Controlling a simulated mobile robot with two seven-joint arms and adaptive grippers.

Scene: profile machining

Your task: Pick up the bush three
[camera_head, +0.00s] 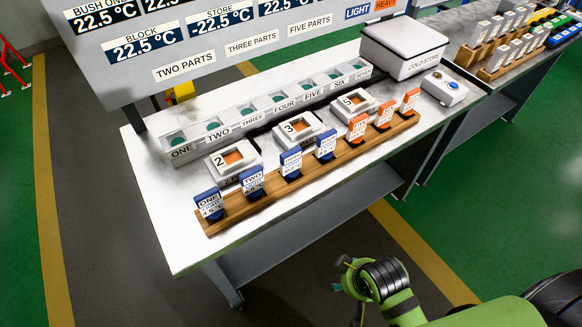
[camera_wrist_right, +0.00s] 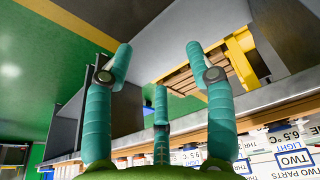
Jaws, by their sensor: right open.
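In the head view, a row of grey pockets labelled ONE to SEVEN (camera_head: 252,117) stands along the back of the table. A small teal-green bush three (camera_head: 247,111) sits in the pocket above the label THREE. My right gripper (camera_wrist_right: 158,65) has its teal fingers spread and empty in the right wrist view. In the head view my right arm (camera_head: 382,278) is low at the front, off the table's front edge and well apart from the bush. The bush cannot be made out in the right wrist view. My left gripper is not in view.
A wooden rack (camera_head: 232,216) with blue and orange tags runs along the table front. Grey blocks numbered 2, 3 and 5 (camera_head: 296,130) stand behind it. A white COLD STORE box (camera_head: 404,46) and a button box (camera_head: 444,88) are at right. A sign board (camera_head: 190,60) overhangs the back.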

